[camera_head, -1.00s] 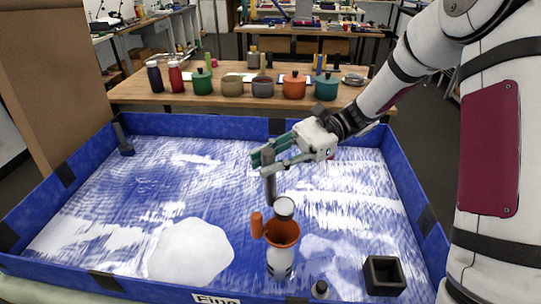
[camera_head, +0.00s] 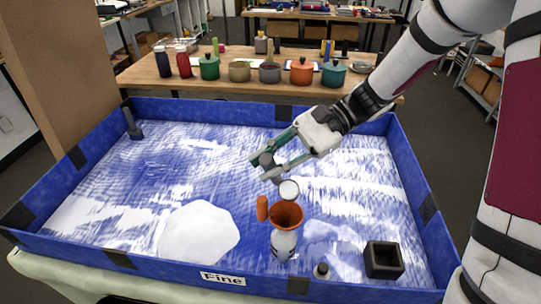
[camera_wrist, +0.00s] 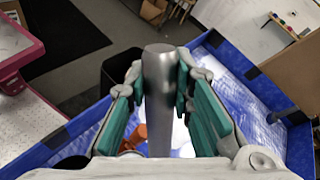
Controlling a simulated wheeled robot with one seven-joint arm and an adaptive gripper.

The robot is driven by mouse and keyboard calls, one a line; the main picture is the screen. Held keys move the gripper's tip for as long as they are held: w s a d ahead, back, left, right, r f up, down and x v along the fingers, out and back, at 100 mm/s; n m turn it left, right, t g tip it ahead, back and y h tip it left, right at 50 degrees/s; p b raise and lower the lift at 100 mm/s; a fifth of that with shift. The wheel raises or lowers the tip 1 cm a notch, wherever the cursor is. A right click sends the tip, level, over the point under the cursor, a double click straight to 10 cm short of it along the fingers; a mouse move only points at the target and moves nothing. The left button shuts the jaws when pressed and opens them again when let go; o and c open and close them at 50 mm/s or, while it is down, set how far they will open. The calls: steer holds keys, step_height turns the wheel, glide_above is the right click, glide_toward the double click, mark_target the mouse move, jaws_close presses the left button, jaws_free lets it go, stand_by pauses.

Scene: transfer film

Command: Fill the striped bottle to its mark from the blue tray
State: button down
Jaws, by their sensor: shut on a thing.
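My gripper (camera_head: 268,170) is shut on the grey handle (camera_wrist: 158,95) of a scoop, in the blue tray (camera_head: 425,215). The scoop's round cup (camera_head: 289,190) shows a white top in the head view, just behind and above the orange funnel (camera_head: 286,216); whether they touch I cannot tell. The funnel sits upright in the mouth of the white bottle with dark bands (camera_head: 284,245), near the tray's front. The bottle's mark and fill level are too small to read. A white powder heap (camera_head: 198,233) lies left of the bottle.
A black square holder (camera_head: 383,260) and a small dark-capped item (camera_head: 322,271) stand right of the bottle. A dark tool (camera_head: 131,123) stands in the far left corner. Pots and bottles line the wooden table (camera_head: 225,85) behind. The tray's middle left is clear.

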steer(key=s+a+f+n+t+h, duration=0.2)
steer(key=s+f+n+t+h, duration=0.1)
steer(key=s+f+t, duration=0.1)
steer(key=s+f, duration=0.1)
steer(key=s, duration=0.1)
steer(key=shift+s+a+f+n+t, duration=0.25)
steer(key=shift+s+a+n+t, duration=0.05)
steer(key=shift+t, duration=0.1)
stand_by(1.2)
steer(key=shift+s+f+p, duration=0.25)
steer(key=shift+f+p, duration=0.1)
steer(key=shift+p, duration=0.25)
steer(key=shift+s+a+f+t+p, duration=0.1)
steer(key=shift+f+t+p, duration=0.3)
steer(key=shift+p, duration=0.45)
steer(key=shift+r, duration=0.15)
